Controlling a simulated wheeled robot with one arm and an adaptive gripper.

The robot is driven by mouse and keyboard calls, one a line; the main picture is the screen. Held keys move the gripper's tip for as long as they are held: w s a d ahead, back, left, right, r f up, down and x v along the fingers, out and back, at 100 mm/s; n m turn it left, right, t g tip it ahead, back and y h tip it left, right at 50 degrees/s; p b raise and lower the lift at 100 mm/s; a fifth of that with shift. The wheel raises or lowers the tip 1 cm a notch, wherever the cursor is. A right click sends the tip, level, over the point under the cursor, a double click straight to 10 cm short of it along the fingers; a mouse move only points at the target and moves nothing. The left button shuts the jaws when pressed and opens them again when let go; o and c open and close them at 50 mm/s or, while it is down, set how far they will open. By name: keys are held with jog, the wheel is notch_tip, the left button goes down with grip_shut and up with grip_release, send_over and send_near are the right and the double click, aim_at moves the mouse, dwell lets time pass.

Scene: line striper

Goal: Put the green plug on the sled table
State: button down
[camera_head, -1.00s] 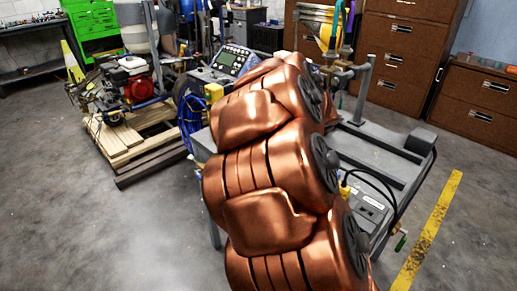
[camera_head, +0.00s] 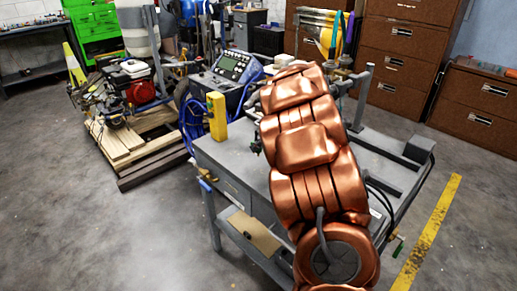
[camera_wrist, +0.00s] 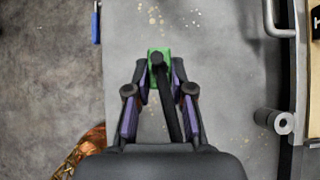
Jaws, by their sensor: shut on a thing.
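In the wrist view my gripper (camera_wrist: 158,70) is shut on the green plug (camera_wrist: 158,54), which sits between the fingertips. A black rod or cable runs from the plug back between the fingers. The grey sled table top (camera_wrist: 225,75) lies beneath them in that view. I cannot tell whether the plug touches the top or hangs above it. In the head view the grey table (camera_head: 222,153) stands in the middle, partly behind my copper arm. My gripper and the plug are mostly hidden by the arm there.
A yellow post (camera_head: 216,116) stands at the table's back left edge. A blue control unit (camera_head: 232,72) is behind it. A pallet with a red engine (camera_head: 139,91) stands left. Brown drawer cabinets (camera_head: 402,60) are at the back right. The left part of the table top is bare.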

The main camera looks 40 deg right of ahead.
jog(key=shift+w+d, duration=0.5)
jog(key=shift+w, duration=0.15)
jog(key=shift+w+f, duration=0.1)
jog(key=shift+f, duration=0.2)
jog(key=shift+f+p, duration=0.35)
jog(key=shift+f, duration=1.2)
jog(key=shift+f, duration=0.15)
jog(key=c, duration=1)
grip_release()
